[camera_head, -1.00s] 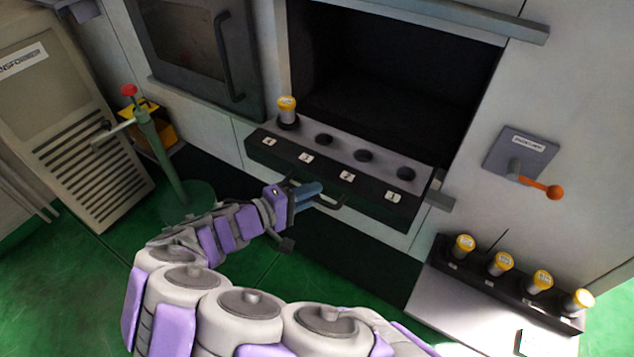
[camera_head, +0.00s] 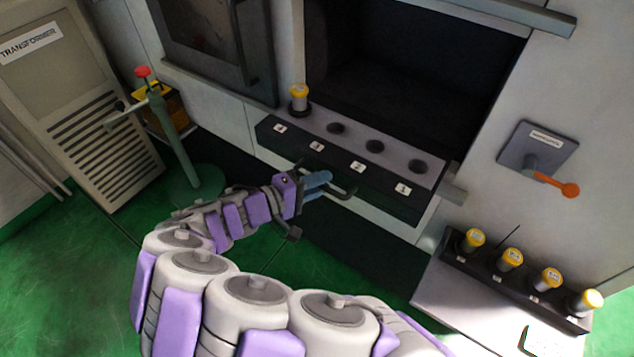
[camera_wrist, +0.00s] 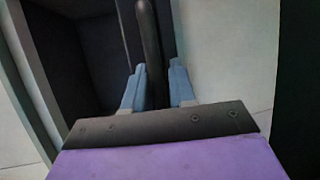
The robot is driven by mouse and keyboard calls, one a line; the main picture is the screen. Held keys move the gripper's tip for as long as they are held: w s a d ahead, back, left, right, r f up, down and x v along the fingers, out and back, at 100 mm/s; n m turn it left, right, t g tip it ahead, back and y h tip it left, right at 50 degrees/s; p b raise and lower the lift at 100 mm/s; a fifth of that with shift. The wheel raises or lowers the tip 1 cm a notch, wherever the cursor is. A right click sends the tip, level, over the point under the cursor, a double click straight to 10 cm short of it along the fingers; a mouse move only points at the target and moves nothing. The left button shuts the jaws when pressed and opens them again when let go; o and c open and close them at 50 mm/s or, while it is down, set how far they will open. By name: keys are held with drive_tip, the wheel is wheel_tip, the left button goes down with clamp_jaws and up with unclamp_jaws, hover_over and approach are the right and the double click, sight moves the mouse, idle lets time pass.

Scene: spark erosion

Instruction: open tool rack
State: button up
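The tool rack (camera_head: 385,192) is a dark drawer-like unit with a grey top, labels 4 to 1 on its front and a curved dark handle (camera_head: 343,195). It sits at the bottom of the dark cabinet opening and juts out from the white wall. A yellow-capped tool (camera_head: 299,95) stands upright in slot 4; the other slots are empty. My gripper (camera_head: 322,183) is at the handle's middle. In the wrist view its blue fingers (camera_wrist: 157,88) lie close on both sides of the dark handle bar (camera_wrist: 149,45), apparently shut on it. The exact contact is hidden.
A holder (camera_head: 510,280) with several yellow-capped tools stands on a white surface at lower right. A grey plate with an orange-tipped lever (camera_head: 556,186) is on the right wall. A green stand (camera_head: 175,145) with a red knob is at left. Green floor (camera_head: 60,270) is clear at lower left.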

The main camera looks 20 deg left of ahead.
drive_tip(key=p+v, duration=0.3)
drive_tip(key=v, duration=1.4)
drive_tip(key=shift+a, duration=0.2)
drive_tip(key=shift+s, duration=0.15)
